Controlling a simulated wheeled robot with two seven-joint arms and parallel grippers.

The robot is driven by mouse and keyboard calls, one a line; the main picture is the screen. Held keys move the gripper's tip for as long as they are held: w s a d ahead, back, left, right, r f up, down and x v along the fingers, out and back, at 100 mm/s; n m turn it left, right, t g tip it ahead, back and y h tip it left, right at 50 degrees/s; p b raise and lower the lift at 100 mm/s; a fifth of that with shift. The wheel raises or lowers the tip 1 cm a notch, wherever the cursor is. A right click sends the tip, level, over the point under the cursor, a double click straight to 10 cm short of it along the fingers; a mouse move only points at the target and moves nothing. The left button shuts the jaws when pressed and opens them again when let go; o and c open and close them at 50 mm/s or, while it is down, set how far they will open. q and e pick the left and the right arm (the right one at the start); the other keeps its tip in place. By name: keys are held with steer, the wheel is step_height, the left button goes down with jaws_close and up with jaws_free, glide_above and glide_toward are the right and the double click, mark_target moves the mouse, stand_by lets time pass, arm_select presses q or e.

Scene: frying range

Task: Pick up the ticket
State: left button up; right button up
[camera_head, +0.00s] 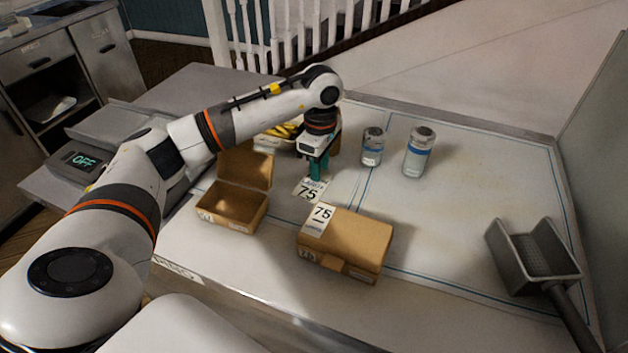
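A white ticket (309,190) marked 75 is at the middle of the counter, right at the fingertips of my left gripper (317,172). The gripper points down with teal fingers; whether they touch the ticket or are closed on it is not clear. A second white ticket (320,217), also marked 75, lies on top of a closed brown box (345,245), nearer than the gripper. My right gripper is not in view.
An open brown box (230,205) stands left of the tickets. A container of yellow food (283,131) is partly hidden behind my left arm. Two blue-banded shakers (419,152) stand behind to the right. A metal scoop (532,255) lies at the right. The counter's middle right is clear.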

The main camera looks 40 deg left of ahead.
arm_select(q)
steer(key=shift+c, duration=0.4)
jaws_close()
